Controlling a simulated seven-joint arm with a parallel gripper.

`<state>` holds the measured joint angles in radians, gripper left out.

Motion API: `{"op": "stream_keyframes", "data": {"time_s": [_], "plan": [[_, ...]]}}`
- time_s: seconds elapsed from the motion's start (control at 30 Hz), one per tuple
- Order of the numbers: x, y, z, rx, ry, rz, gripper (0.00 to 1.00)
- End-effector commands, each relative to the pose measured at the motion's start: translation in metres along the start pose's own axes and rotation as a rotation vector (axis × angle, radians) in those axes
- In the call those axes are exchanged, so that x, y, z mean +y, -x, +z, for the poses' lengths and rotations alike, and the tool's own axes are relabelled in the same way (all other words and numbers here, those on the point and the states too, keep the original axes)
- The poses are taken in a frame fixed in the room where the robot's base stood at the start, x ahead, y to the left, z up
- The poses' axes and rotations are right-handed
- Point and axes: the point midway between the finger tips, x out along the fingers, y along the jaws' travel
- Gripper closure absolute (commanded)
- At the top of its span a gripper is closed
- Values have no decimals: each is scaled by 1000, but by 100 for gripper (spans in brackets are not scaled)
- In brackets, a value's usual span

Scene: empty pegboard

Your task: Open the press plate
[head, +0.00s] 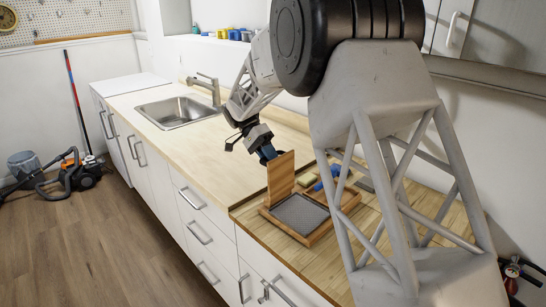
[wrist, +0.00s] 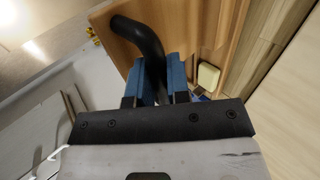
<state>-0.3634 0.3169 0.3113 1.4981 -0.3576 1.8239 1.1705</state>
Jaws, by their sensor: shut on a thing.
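The press is a wooden frame (head: 318,238) with a grey textured inset, on the wooden counter in the head view. Its wooden press plate (head: 281,178) stands raised, close to upright, at the left side of the frame. The plate also fills the upper part of the wrist view (wrist: 210,25). A black curved handle (wrist: 140,36) is on the plate. My gripper (wrist: 163,68) has its blue fingers shut on the handle. In the head view, my gripper (head: 268,155) is at the plate's upper left, and the handle is hidden.
A pale yellow block (head: 307,179) and blue items (head: 328,176) lie behind the frame; the block also shows in the wrist view (wrist: 207,77). A sink (head: 182,112) with a faucet (head: 210,88) is farther left. The counter between sink and press is clear.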

Motion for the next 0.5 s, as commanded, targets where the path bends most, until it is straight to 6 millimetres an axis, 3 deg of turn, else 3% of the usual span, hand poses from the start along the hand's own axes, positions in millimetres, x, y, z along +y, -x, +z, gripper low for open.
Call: {"op": "stream_keyframes", "data": {"time_s": [0.5], "plan": [[-8, 1, 0, -2, 2, 60, 100]]}}
